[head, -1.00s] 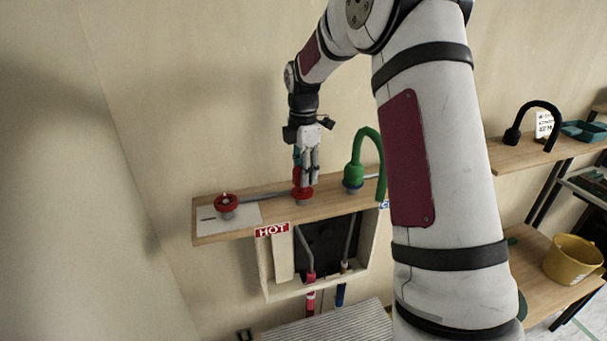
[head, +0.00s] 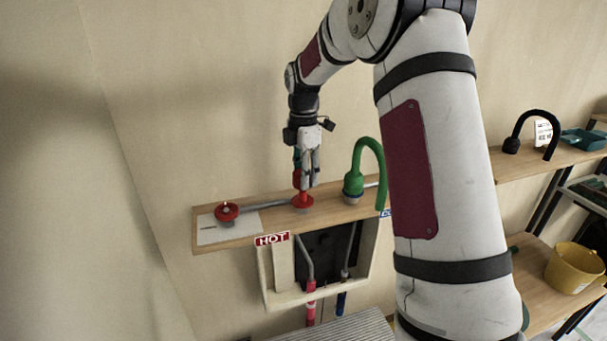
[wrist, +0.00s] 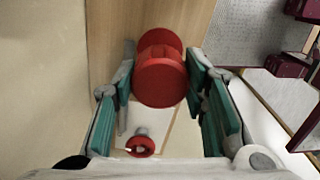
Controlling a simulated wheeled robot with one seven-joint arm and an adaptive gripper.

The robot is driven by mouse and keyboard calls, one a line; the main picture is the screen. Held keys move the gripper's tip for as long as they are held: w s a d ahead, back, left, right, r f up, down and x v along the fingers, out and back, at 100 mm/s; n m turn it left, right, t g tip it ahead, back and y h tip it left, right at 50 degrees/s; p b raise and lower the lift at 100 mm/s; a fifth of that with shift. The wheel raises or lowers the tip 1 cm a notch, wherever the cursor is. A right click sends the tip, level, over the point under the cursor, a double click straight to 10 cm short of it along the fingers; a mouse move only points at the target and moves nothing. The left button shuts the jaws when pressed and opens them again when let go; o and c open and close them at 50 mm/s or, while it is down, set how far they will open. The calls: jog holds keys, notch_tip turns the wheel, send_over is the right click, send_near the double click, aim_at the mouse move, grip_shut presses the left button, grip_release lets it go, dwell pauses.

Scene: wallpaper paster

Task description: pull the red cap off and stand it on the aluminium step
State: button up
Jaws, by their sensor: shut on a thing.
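My gripper (head: 305,185) points down over the wooden shelf and is shut on the red cap (head: 297,180). In the wrist view the cap (wrist: 160,82) is a round red disc between the green-padded fingers (wrist: 163,88). A second red disc, the collar (head: 303,202), shows just below the cap at the shelf. I cannot tell whether cap and collar are apart. The aluminium step (head: 335,330) is the grey ribbed surface at the bottom of the head view, partly cut off, with its visible top bare.
A red round fitting (head: 227,211) sits on a white plate to the left, joined by a grey pipe. A green curved spout (head: 368,165) stands close to the right of my gripper. An open-fronted box with a HOT sign (head: 272,239) hangs below. A yellow bucket (head: 573,268) is far right.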

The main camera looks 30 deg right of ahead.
jog(key=shift+r, duration=2)
jog(key=shift+s+f, duration=0.1)
